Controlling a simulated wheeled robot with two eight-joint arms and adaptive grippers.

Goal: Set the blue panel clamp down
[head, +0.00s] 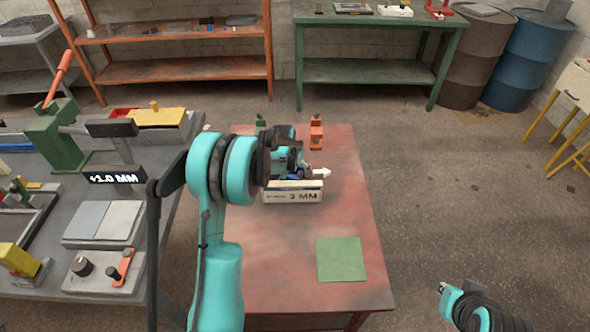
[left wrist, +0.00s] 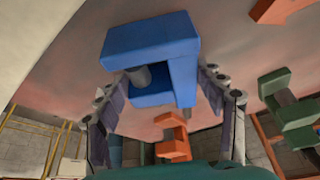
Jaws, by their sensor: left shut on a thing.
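The blue panel clamp (left wrist: 150,52) is a C-shaped blue block with a grey screw, held between the fingers of my left gripper (left wrist: 160,88) in the left wrist view. In the head view my left gripper (head: 291,165) is over the red table (head: 300,235), just behind a pale block marked 3 MM (head: 292,195). Only a little of the blue clamp (head: 294,176) shows there, mostly hidden by the gripper. I cannot tell whether it touches anything below. My right gripper (head: 447,296) is low at the right, off the table; its fingers are unclear.
An orange clamp (head: 316,133) and a green clamp (head: 260,126) stand at the table's far end. A white arrow (head: 322,173) lies beside my left gripper. A green square (head: 342,260) lies near the front right. A grey bench (head: 70,275) with tools is at left.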

